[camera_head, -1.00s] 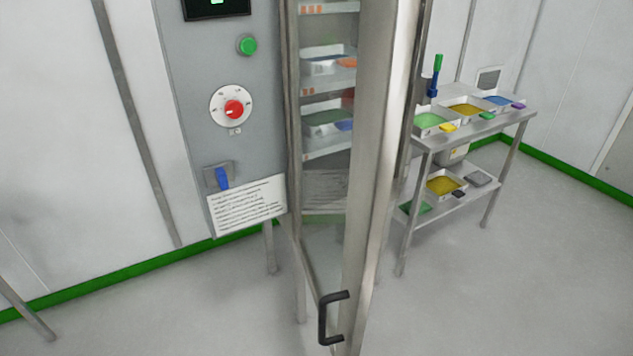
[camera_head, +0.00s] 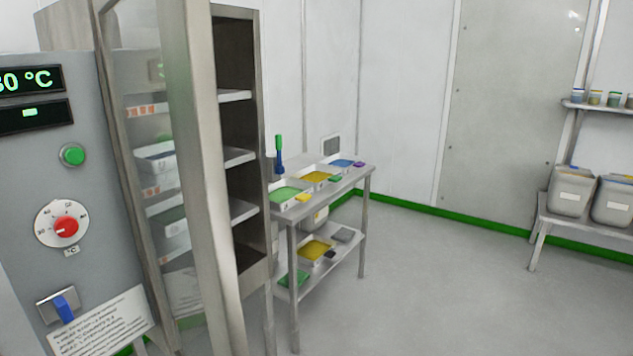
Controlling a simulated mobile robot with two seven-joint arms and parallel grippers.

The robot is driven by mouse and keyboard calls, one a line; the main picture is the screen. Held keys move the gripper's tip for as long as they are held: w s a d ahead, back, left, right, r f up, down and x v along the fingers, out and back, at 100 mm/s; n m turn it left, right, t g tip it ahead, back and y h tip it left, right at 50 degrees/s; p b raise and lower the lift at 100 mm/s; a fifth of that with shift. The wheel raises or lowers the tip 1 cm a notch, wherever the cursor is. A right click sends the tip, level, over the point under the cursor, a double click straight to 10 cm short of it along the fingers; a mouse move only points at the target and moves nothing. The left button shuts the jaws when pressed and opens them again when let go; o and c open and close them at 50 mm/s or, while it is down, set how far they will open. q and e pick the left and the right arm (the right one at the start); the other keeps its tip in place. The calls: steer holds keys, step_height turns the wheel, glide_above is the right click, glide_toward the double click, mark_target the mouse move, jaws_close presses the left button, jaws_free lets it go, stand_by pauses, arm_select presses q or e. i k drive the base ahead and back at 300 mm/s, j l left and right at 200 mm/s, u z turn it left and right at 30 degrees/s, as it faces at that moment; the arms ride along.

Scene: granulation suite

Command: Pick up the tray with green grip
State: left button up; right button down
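The tray with the green grip (camera_head: 334,179) is a shallow white tray of yellow granules (camera_head: 316,176), standing in the middle of the top of a steel table (camera_head: 290,214). Its grip sticks out at the table's front edge. On its left is a tray of green granules (camera_head: 284,194) with a yellow grip (camera_head: 302,198). On its right is a tray of blue granules (camera_head: 340,163) with a purple grip (camera_head: 360,164). Neither of my grippers is in view.
A drying cabinet with a glass door (camera_head: 152,150) and inner shelves (camera_head: 236,157) stands at left, close to the table. The lower table shelf holds another yellow-filled tray (camera_head: 314,249). Grey bins (camera_head: 571,191) stand at far right. The floor (camera_head: 430,285) between is clear.

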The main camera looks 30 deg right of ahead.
mark_target(319, 177)
steer(key=i+l+u, duration=0.15)
steer(key=l, duration=0.8)
steer(key=l+u, duration=0.1)
steer(key=l, duration=0.8)
steer(key=i+l+u, duration=0.1)
steer(key=l, duration=0.25)
steer(key=i+l+u, duration=0.1)
steer(key=l, duration=0.25)
steer(key=i+l+u, duration=0.1)
steer(key=l, duration=0.3)
steer(key=i+l+u, duration=0.15)
steer(key=l, duration=0.45)
steer(key=i+l+u, duration=0.2)
steer(key=l, duration=0.45)
steer(key=i+l+u, duration=0.15)
steer(key=l, duration=0.55)
steer(key=i+l+u, duration=0.2)
steer(key=l, duration=0.5)
steer(key=l+u, duration=0.15)
steer(key=l, duration=0.5)
